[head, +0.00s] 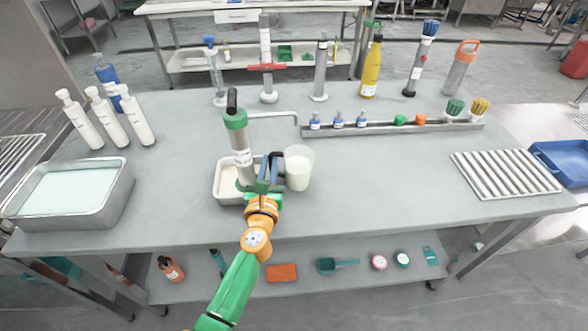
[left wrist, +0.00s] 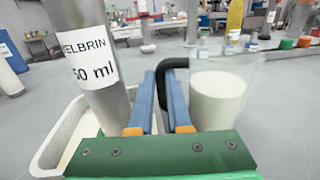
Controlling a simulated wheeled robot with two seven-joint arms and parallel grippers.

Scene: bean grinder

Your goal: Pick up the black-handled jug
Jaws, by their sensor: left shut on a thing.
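The jug (head: 298,170) is a clear vessel with white contents and a black handle on its left side. It stands upright near the middle of the table, and in the left wrist view the jug (left wrist: 218,95) is at the right. My left gripper (head: 268,170) is at the jug's left side. In the left wrist view its blue fingers (left wrist: 160,98) are closed around the black handle (left wrist: 164,76). The fingers partly hide the handle. I cannot tell whether the jug's base touches the table. My right gripper is not in view.
A grey labelled cylinder with a green collar (head: 240,150) stands in a small metal tray (head: 224,192) close left of my gripper. A rack of small bottles (head: 390,128) lies behind. A large tray (head: 75,218) sits at left, a ribbed rack (head: 505,173) at right.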

